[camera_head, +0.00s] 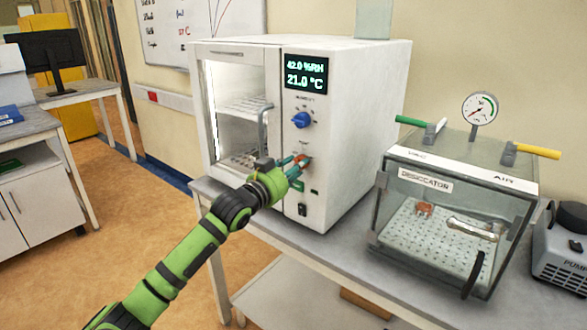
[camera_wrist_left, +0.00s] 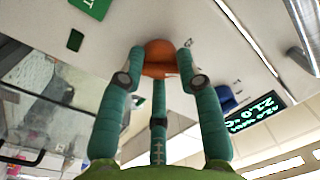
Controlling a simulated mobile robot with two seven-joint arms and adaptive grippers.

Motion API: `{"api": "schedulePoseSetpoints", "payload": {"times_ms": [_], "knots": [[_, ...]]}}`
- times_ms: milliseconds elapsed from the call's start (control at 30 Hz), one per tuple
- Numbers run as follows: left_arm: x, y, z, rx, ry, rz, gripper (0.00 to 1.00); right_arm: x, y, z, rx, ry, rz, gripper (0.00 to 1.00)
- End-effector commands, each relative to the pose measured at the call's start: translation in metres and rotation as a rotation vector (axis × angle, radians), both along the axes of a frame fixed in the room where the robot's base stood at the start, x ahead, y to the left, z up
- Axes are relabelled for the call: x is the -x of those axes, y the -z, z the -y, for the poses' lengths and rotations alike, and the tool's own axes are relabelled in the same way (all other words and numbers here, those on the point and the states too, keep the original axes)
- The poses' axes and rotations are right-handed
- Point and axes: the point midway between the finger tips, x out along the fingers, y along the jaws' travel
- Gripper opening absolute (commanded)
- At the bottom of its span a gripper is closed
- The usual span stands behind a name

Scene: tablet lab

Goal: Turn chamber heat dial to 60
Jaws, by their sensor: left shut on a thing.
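The white climate chamber (camera_head: 355,130) stands on the bench. Its display (camera_head: 306,71) reads 42.0 %RH and 21.0 °C. A blue dial (camera_head: 301,119) sits below the display, and an orange-red dial (camera_head: 305,160) sits lower on the same panel. My left gripper (camera_head: 296,167) is at the orange-red dial, its teal fingers shut around it. In the left wrist view the orange dial (camera_wrist_left: 160,60) is between the fingertips, and the blue dial (camera_wrist_left: 226,97) is off to the right. The fingers cover part of the orange dial, and I cannot read its setting. My right gripper is out of view.
A glass desiccator (camera_head: 455,210) with a gauge (camera_head: 479,108) and green and yellow handles stands right of the chamber. A pump (camera_head: 562,250) is at the far right. The chamber door handle (camera_head: 263,128) is just left of the panel, above my left wrist.

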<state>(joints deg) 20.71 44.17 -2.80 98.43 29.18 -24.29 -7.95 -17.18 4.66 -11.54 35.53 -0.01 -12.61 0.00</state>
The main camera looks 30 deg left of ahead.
Motion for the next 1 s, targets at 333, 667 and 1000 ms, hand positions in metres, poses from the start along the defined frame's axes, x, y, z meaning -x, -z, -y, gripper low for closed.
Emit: {"api": "schedulePoseSetpoints", "payload": {"times_ms": [333,667,1000], "knots": [[0.0,-0.009,0.0,-0.334,0.0,0.045,0.02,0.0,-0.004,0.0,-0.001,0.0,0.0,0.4],[0.0,-0.008,0.001,-0.646,0.001,0.071,0.02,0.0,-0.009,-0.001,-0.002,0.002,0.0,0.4],[0.0,-0.007,0.001,-0.967,-0.001,0.095,0.02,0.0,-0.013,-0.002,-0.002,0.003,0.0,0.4]]}}
